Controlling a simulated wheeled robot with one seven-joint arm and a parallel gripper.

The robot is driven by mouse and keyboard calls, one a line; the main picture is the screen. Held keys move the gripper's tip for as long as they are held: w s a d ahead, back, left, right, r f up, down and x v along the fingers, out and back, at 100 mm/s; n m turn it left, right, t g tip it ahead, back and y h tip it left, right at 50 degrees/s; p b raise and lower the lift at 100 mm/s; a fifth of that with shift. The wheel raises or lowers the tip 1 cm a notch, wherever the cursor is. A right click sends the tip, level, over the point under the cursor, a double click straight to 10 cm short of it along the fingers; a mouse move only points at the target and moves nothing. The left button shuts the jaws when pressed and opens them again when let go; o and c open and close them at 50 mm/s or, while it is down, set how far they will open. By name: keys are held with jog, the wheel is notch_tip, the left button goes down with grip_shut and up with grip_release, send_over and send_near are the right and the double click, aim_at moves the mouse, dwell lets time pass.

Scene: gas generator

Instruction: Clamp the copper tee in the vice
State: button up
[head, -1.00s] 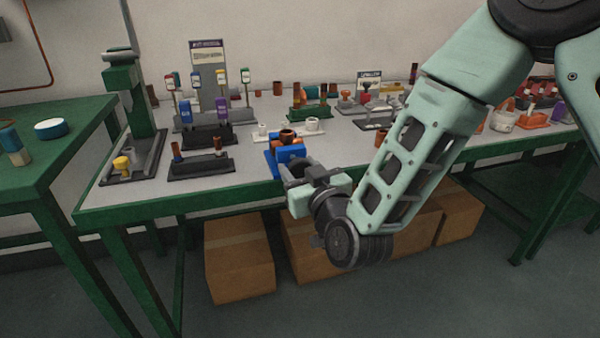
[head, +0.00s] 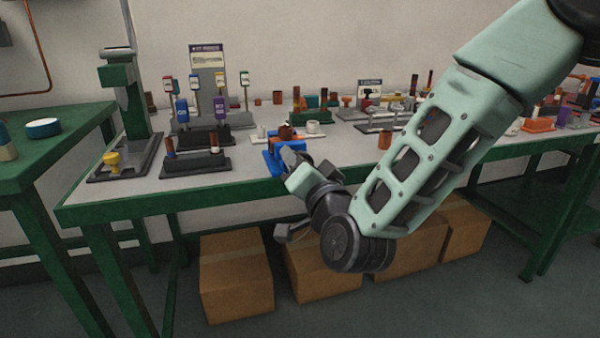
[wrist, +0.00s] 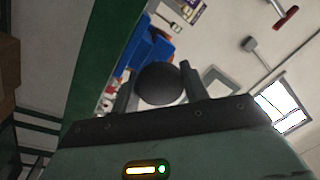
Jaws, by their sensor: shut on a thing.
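The blue vice (head: 272,158) stands at the front edge of the grey-topped bench; its blue body also shows in the wrist view (wrist: 148,50). The copper tee (head: 285,132) sits at the top of the vice, between or just above its jaws; I cannot tell how tightly the jaws hold it. My gripper (head: 294,163) is at the front of the vice, just past the bench edge. In the wrist view my gripper (wrist: 160,72) has its fingers either side of a dark round knob (wrist: 160,84), seemingly the vice handle, and is shut on it. The tee is not clear in the wrist view.
White fittings (head: 313,127) stand beside the vice. A dark block with copper posts (head: 196,163) is to its left, and a green press (head: 126,105) beyond that. A copper cup (head: 384,140) stands to the right. Cardboard boxes (head: 236,278) are under the bench.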

jog(key=shift+r+m+b, duration=0.1)
jog(key=shift+m+b, duration=0.2)
jog(key=shift+m, duration=0.4)
jog(key=o, duration=1)
jog(key=shift+c, duration=0.2)
jog(key=b+v, duration=0.8)
jog(key=v, duration=0.4)
